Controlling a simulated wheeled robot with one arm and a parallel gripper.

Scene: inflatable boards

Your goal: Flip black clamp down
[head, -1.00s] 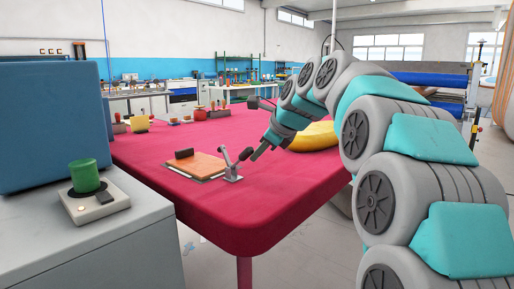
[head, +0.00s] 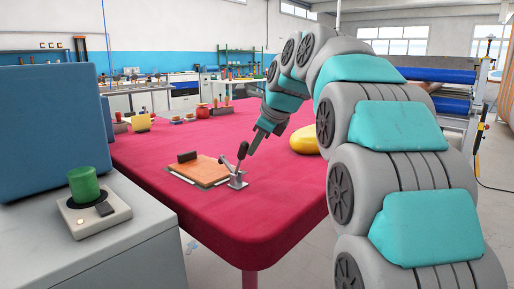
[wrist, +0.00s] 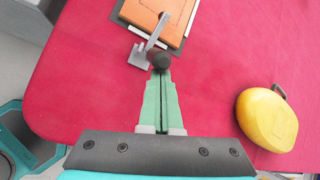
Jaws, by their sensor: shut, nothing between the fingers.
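The clamp (head: 237,181) is a small grey metal toggle clamp at the near right corner of an orange board (head: 203,172). Its black handle (head: 242,151) stands up, slightly tilted, above the metal base. In the wrist view the black handle (wrist: 160,61) is seen nearly end-on, and the metal base (wrist: 139,56) lies left of it. My gripper (head: 253,150) is shut and empty, pointing down just right of the handle in the head view. In the wrist view the green fingertips (wrist: 161,76) are together right at the handle; I cannot tell whether they touch.
The red table (head: 180,212) is mostly clear around the clamp. A yellow rounded object (wrist: 267,119) lies to the right. Several small items sit farther back.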

